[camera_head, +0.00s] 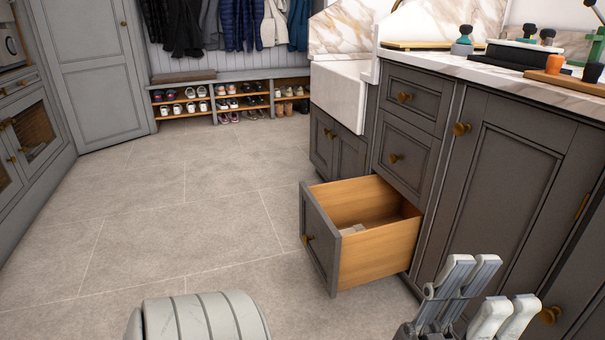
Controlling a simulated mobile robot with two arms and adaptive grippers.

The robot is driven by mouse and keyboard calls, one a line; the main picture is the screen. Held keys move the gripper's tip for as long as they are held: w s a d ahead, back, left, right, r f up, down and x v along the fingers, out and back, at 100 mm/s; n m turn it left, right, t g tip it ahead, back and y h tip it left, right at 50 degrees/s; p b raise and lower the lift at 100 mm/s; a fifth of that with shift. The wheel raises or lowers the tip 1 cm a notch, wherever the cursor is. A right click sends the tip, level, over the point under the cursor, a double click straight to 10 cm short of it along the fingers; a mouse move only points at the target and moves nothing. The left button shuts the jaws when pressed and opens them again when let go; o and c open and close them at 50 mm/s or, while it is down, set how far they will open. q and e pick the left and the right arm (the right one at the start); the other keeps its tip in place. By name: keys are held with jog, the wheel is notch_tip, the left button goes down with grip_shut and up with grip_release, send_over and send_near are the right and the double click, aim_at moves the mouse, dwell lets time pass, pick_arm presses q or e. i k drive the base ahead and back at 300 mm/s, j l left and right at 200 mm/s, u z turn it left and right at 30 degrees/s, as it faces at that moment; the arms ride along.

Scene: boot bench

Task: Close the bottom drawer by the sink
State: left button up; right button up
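The bottom drawer (378,255) by the sink is pulled well out of the grey cabinet. It has a grey front panel (319,238), a brass knob (308,239) and light wooden sides. A small pale item (352,229) lies inside, near the front.
The white sink (340,94) is left of two closed upper drawers (408,153). Bottles and a tray stand on the marble counter (464,69). A shoe bench (230,100) is at the back. Tiled floor (180,230) is clear left of the drawer.

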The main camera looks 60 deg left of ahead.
aim_at(387, 247)
jog(key=u, duration=1.95)
